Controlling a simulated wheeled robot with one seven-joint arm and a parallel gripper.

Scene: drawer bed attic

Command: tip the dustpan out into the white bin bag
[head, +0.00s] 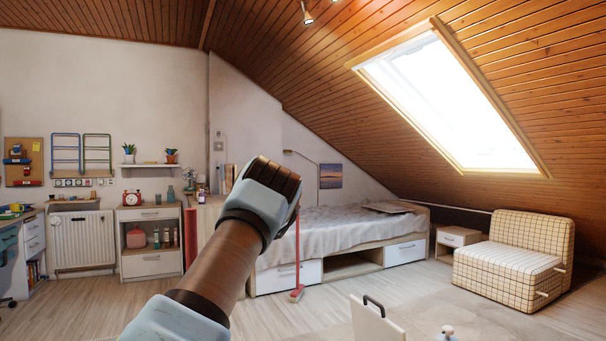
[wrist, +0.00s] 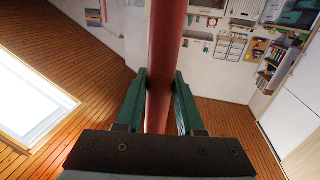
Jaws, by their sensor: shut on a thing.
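My gripper (wrist: 160,98) is shut on a thick red handle (wrist: 166,40) that runs up between its green fingers in the wrist view. What the handle ends in is out of that view. In the head view my gripper (head: 272,180) is raised in the middle, seen from behind, and its fingers are hidden. A thin red pole (head: 298,245) shows just below and right of it, ending in a small red foot (head: 296,295) before the bed. I cannot tell if this is the held thing. No dustpan pan or white bin bag is clearly seen.
A pale panel with a black handle (head: 375,322) and a small pale object (head: 447,334) stand at the bottom edge. The bed (head: 404,254) with drawers lies behind; a checked armchair (head: 515,260) is at right.

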